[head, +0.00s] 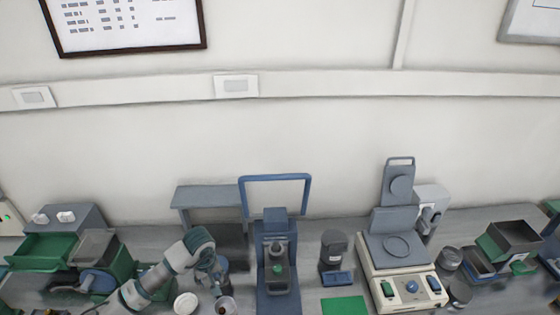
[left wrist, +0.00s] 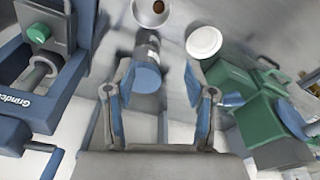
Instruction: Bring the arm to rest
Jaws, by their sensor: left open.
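My left arm comes in from the lower left in the head view, with its left gripper (head: 217,277) over the bench, left of the blue grinder (head: 262,297). In the left wrist view, the left gripper (left wrist: 158,72) is open, its two blue-padded fingers spread apart. A blue and grey cylinder (left wrist: 146,78) shows between the fingers. I cannot tell how far below them it is; it does not look gripped. My right gripper is not in view.
A white round lid (head: 186,303) and a small bowl (head: 226,305) are close to the gripper. Green bins (head: 45,250) crowd the left. A beige instrument (head: 408,290) stands right, past a green mat (head: 344,306).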

